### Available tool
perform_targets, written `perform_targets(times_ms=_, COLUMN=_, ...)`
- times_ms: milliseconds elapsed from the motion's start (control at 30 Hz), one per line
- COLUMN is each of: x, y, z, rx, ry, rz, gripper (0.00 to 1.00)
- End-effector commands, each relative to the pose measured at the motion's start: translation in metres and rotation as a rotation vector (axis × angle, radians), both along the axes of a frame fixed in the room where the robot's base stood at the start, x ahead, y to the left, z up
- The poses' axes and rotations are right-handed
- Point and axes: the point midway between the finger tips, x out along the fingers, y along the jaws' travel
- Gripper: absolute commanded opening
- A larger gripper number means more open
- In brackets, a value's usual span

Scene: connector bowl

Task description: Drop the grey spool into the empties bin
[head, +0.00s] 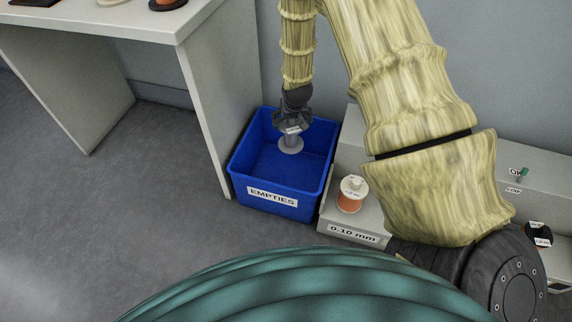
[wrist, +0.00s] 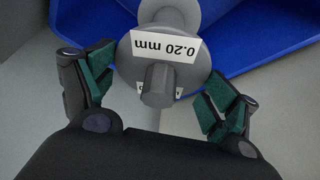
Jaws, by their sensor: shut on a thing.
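The grey spool (head: 291,146) has round flanges and a label reading "0.20 mm" in the wrist view (wrist: 127,72). My gripper (head: 292,122) points down and is shut on the spool, with its green-padded fingers on either side in the wrist view (wrist: 160,82). The blue empties bin (head: 272,197) stands on the floor with "EMPTIES" on its front. In the head view the spool shows within the bin's opening; its exact height is hard to tell. The bin's blue wall (wrist: 245,35) shows behind the spool in the wrist view.
A white table (head: 150,28) stands left of the bin, its side panel close by. Right of the bin is a grey stepped stand (head: 352,234) labelled "0.10 mm", bearing an orange-wound spool (head: 351,196). A dark spool (head: 539,234) lies farther right. The bin floor in view looks bare.

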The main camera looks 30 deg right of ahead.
Motion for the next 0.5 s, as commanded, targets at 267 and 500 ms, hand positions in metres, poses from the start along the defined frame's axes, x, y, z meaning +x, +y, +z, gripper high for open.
perform_targets(times_ms=267, x=0.0003, y=0.0, z=0.0007, rx=0.0, ry=0.0, rz=0.0, gripper=1.0)
perform_targets(times_ms=500, x=0.0001, y=0.0001, z=0.0006, rx=0.0, ry=0.0, rz=0.0, gripper=1.0)
